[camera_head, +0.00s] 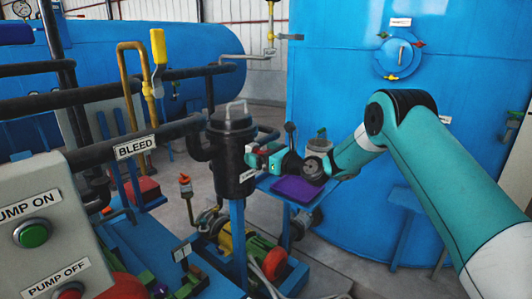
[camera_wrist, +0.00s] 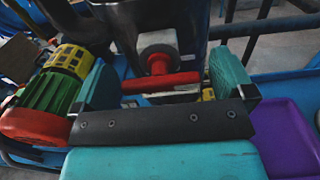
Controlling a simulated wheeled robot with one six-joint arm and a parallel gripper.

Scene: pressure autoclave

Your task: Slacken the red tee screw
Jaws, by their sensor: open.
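The red tee screw (camera_wrist: 160,82) shows in the wrist view, its stem running into a dark round collar (camera_wrist: 158,58) on a black cylinder. Its crossbar lies nearly level across the picture. My gripper (camera_wrist: 165,78) is open, with one teal finger pad beyond each end of the crossbar. A small gap shows at each side, and I see no clear contact. In the head view my gripper (camera_head: 262,158) is at the right side of the black vessel (camera_head: 231,150); the tee screw is mostly hidden or too small to make out there.
A purple tray (camera_head: 297,189) sits just below my wrist. A green and red motor (camera_wrist: 42,108) is at the left in the wrist view. Black pipes and the pump panel (camera_head: 45,225) stand left. A large blue tank (camera_head: 340,70) is behind my arm.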

